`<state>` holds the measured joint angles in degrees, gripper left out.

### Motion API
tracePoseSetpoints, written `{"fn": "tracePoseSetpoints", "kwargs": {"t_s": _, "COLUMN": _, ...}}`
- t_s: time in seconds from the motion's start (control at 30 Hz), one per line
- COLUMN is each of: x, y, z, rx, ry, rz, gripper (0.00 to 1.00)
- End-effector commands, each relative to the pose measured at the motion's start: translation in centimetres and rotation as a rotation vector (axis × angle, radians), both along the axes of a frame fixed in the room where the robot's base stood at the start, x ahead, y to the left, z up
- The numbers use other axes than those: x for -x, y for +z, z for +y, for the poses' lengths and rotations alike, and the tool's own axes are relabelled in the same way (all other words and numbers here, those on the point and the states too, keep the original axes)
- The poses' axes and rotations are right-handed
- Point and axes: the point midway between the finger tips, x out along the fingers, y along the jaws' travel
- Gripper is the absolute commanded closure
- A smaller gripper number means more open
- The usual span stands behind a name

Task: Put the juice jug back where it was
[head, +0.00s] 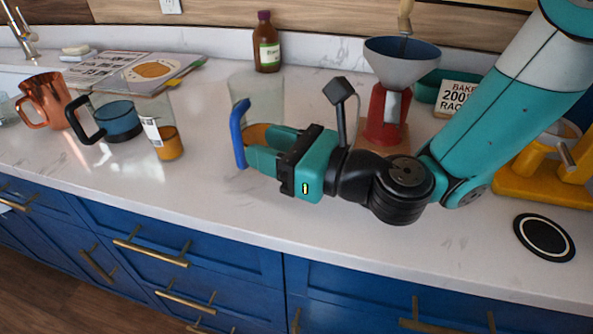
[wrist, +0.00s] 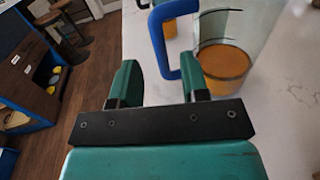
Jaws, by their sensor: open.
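The juice jug (head: 257,98) is clear, with orange juice low inside and a blue handle (head: 238,132) on its left side. It stands upright on the counter in the head view. My gripper (head: 251,152) is in front of the jug, at handle height, partly hiding its lower part. In the wrist view the jug (wrist: 224,62) is at the upper right, with its blue handle (wrist: 160,38) reaching between the tips of my open fingers (wrist: 160,72), closer to the right finger. I cannot tell whether the finger touches it.
A brown bottle (head: 265,45) is behind. A funnel on a red stand (head: 382,115) is right. Counter between glass and jug is clear.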

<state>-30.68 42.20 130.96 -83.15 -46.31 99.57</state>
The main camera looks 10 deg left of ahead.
Motion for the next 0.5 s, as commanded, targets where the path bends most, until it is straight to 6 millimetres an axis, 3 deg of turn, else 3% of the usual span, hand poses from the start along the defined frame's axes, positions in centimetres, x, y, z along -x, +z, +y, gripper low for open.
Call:
{"fn": "tracePoseSetpoints", "kwargs": {"t_s": 0.03, "x": 0.2, "y": -0.8, "z": -0.8, "rx": -0.001, "ry": -0.002, "rz": -0.003, "gripper": 0.59}}
{"fn": "tracePoseSetpoints", "kwargs": {"t_s": 0.23, "x": 0.9, "y": -0.6, "z": -3.3, "rx": 0.0, "ry": -0.003, "rz": -0.003, "gripper": 0.59}}
{"fn": "tracePoseSetpoints", "kwargs": {"t_s": 0.5, "x": 1.4, "y": -0.2, "z": -4.5, "rx": 0.001, "ry": 0.0, "rz": 0.0, "gripper": 0.59}}
